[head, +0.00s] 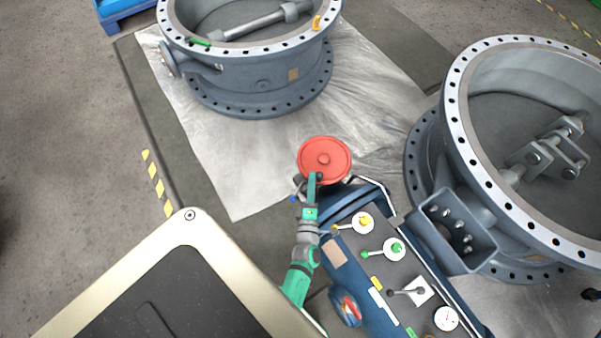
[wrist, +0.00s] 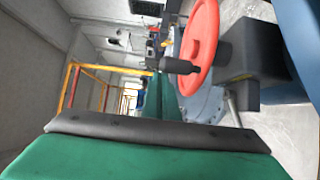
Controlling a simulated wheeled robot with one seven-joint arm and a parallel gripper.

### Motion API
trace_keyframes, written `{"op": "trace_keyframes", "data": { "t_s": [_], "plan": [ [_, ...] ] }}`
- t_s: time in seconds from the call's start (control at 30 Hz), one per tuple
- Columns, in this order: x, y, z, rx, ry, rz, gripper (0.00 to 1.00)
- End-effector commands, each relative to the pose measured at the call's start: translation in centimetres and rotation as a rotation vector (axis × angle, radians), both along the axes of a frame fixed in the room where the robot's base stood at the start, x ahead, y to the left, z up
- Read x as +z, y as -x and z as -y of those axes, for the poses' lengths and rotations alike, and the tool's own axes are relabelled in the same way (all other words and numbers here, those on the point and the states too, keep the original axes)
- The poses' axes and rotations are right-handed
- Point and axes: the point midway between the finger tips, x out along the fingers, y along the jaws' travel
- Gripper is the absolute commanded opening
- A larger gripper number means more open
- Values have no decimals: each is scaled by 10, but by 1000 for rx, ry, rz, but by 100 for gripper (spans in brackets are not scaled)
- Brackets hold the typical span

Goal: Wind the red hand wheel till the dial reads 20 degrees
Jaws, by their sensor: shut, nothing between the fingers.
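The red hand wheel (head: 324,161) faces up at the end of the blue control unit (head: 354,213) in the head view. In the wrist view the wheel (wrist: 203,42) stands at the upper right, with a dark handle (wrist: 182,66) sticking out from it. My gripper (head: 317,177), at the end of the green arm, is at the wheel's lower rim; I cannot tell whether it touches. It is shut with nothing held. A round white gauge (head: 446,318) and a coloured round indicator (head: 348,308) are on the unit. Both are too small to read.
A large flanged valve body (head: 262,86) stands at the back and another (head: 452,120) at the right, close to the control unit. Small levers (head: 372,253) stick up from the unit's panel. The floor (head: 70,170) at the left is clear.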

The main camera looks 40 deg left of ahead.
Motion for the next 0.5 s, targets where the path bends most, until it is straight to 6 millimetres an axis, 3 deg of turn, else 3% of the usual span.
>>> {"op": "trace_keyframes", "data": {
  "t_s": [0.2, 0.5],
  "plan": [
    [0, -10, 20, -2, 0, 0, 0],
    [0, -19, 34, -3, 1, -1, 0]
  ]
}}
